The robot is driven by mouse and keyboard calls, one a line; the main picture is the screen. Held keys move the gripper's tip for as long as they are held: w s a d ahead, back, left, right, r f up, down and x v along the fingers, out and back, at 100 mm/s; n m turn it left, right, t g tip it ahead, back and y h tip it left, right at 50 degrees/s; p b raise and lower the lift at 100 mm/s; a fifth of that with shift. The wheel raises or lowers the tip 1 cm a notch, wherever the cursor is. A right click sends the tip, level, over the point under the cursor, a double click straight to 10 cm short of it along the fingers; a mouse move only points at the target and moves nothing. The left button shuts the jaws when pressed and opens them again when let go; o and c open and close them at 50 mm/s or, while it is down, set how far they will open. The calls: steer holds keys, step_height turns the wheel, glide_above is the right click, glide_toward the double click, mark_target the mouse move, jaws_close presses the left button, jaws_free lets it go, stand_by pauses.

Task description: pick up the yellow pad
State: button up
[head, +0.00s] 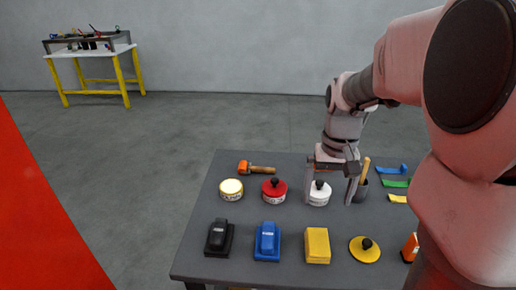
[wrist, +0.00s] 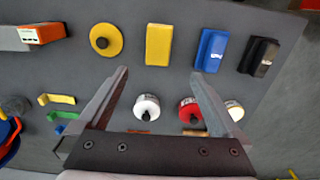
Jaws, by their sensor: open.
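A yellow rectangular pad (head: 317,246) lies flat on the dark grey table near its front edge. It also shows in the wrist view (wrist: 158,45), just beyond the fingertips and between their lines. A round yellow disc with a black knob (head: 366,252) lies to its right in the head view. My gripper (head: 331,198) is open and empty above the table, over the white tin (head: 319,194) as seen from the head. In the wrist view my gripper's fingertips (wrist: 158,73) are spread apart, with nothing between them.
A blue block (head: 267,241) and black block (head: 219,237) stand left of the pad. A red tin (head: 274,190), a yellow-white tin (head: 231,190) and an orange hammer (head: 256,168) lie behind. Coloured strips (head: 394,183) and an orange tool (head: 410,248) are at right.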

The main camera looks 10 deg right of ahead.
mark_target(318, 242)
step_height(318, 242, down, 17)
steer(key=b, duration=0.2)
steer(key=shift+s+f+b, duration=0.1)
steer(key=shift+b, duration=0.2)
steer(key=c, duration=1.3)
steer(key=shift+c, duration=0.2)
